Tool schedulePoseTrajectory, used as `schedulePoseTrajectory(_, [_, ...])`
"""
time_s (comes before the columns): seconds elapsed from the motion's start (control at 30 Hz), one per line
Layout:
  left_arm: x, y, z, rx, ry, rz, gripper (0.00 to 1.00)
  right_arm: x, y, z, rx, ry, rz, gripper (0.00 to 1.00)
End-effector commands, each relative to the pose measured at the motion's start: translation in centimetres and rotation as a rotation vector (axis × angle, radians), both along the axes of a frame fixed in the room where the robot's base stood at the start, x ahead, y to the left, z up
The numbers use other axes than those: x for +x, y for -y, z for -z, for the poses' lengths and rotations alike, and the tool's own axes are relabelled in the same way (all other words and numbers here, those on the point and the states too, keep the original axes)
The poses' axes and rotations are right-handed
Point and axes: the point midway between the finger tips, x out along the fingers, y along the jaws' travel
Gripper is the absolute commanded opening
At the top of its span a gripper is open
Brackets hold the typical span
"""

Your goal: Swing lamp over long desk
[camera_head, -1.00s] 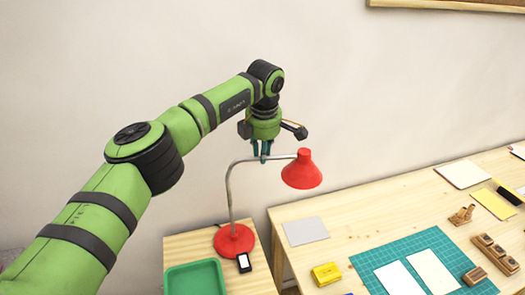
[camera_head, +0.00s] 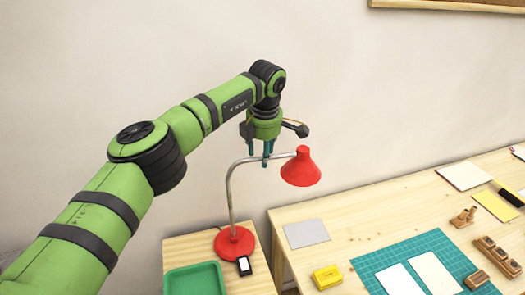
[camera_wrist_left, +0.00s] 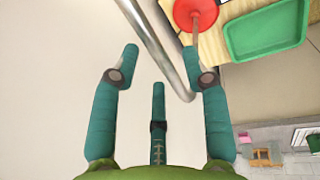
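The lamp has a round red base (camera_head: 235,242), a bent grey metal pole (camera_head: 230,195) and a red shade (camera_head: 300,168). Its base stands on a small wooden side table (camera_head: 190,245). The shade hangs to the right, in front of the wall near the left end of the long desk (camera_head: 320,250). My left gripper (camera_head: 267,158) points down at the pole's upper horizontal part, left of the shade. In the left wrist view its fingers (camera_wrist_left: 160,62) are spread, with the grey pole (camera_wrist_left: 150,45) between and below them; contact is unclear. My right gripper is not in view.
A green tray (camera_head: 195,280) and a small black-and-white object (camera_head: 244,264) share the side table. The desk holds a grey sheet (camera_head: 306,233), a yellow box (camera_head: 327,277), a teal cutting mat (camera_head: 432,245) and wooden stamps (camera_head: 464,216). A wall stands behind.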

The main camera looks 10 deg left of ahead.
Motion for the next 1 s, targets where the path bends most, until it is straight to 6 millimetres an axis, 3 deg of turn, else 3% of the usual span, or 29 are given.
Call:
schedulePoseTrajectory(0.27, [-0.1, 0.0, -0.5, 0.001, 0.0, 0.001, 0.46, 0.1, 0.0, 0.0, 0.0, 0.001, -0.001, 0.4])
schedulePoseTrajectory(0.7, [-1.5, 0.7, -8.8, 0.001, 0.003, 0.001, 0.46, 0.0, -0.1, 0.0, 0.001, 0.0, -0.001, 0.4])
schedulePoseTrajectory(1.0, [-2.1, 1.0, -11.7, 0.0, 0.0, 0.001, 0.46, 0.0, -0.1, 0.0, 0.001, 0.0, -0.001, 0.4])
